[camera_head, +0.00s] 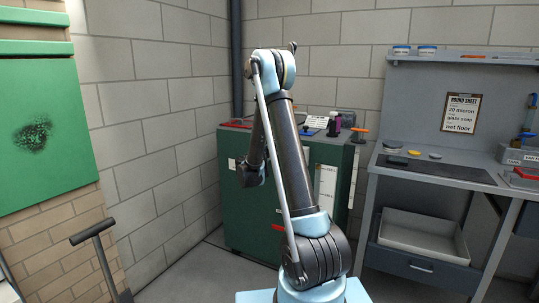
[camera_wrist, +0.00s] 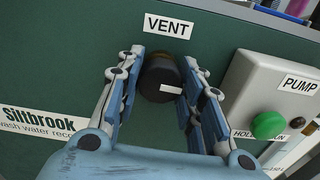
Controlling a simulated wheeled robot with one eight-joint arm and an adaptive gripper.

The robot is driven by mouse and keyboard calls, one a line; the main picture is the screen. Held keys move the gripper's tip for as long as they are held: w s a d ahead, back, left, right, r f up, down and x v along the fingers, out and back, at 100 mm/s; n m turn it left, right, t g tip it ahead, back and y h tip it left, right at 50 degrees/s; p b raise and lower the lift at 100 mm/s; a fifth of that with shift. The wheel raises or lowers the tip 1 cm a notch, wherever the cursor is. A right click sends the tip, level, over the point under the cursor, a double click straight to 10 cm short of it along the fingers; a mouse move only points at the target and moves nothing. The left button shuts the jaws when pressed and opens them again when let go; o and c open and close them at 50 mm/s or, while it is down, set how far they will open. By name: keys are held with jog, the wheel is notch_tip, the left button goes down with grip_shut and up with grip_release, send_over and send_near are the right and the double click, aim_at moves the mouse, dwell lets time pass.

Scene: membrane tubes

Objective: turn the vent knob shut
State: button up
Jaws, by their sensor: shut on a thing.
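The vent knob (camera_wrist: 158,74) is a round black knob on a dark green panel (camera_wrist: 60,60), just below a white VENT label (camera_wrist: 167,27). A white mark on the knob lies on its lower right side and points to the right, slightly down. My gripper (camera_wrist: 162,85) has one blue-padded finger on each side of the knob and is shut on it. In the head view my arm reaches to the green cabinet (camera_head: 300,215), and its fingers and the knob are hidden.
A grey PUMP box (camera_wrist: 250,85) with a green button (camera_wrist: 268,125) stands close right of my gripper. A Siltbrook label (camera_wrist: 40,120) is at left. Bottles and small items stand on the cabinet top. A grey workbench (camera_head: 440,170) is at right.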

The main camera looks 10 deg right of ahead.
jog(key=m, duration=0.8)
jog(key=shift+m, duration=0.3)
jog(key=m, duration=0.4)
jog(key=shift+m, duration=0.3)
jog(key=shift+s+m, duration=0.1)
jog(key=shift+m, duration=1.9)
jog(key=o, duration=1.1)
jog(key=shift+f, duration=0.1)
